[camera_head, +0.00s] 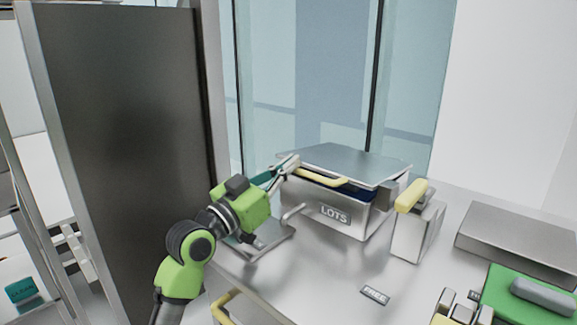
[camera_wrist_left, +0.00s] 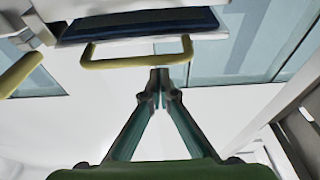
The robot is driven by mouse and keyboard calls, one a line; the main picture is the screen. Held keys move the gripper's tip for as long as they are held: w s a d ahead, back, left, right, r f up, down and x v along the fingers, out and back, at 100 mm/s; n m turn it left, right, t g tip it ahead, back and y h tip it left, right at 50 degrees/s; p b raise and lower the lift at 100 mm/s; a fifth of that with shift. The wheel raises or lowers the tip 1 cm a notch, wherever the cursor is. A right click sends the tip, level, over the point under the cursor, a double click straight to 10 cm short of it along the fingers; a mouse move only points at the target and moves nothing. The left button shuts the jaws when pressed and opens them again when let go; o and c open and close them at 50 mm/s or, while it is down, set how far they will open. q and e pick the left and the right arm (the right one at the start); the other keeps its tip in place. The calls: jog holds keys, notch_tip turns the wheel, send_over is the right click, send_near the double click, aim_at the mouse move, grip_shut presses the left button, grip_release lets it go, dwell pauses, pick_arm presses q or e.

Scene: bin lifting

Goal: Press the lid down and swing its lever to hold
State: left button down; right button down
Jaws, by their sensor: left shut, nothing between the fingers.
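A grey metal bin (camera_head: 362,222) labelled LOTS stands on the worktop. Its flat grey lid (camera_head: 345,162) lies over the top, with a dark blue band showing under its front edge. A yellow handle (camera_head: 322,179) runs along the lid's front and also shows in the left wrist view (camera_wrist_left: 137,63). A lever with a yellow grip (camera_head: 411,195) stands on a metal block (camera_head: 418,232) right of the bin. My left gripper (camera_head: 291,165) is shut and empty by the handle's left end. In the left wrist view its fingertips (camera_wrist_left: 158,77) appear close to the handle; contact is unclear.
A metal bracket (camera_head: 262,242) lies left of the bin. A small label plate (camera_head: 375,294) is on the worktop in front. A dark panel (camera_head: 125,120) rises behind my left arm.

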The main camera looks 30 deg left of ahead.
pick_arm(q)
jog(key=v, duration=1.2)
dwell(0.3)
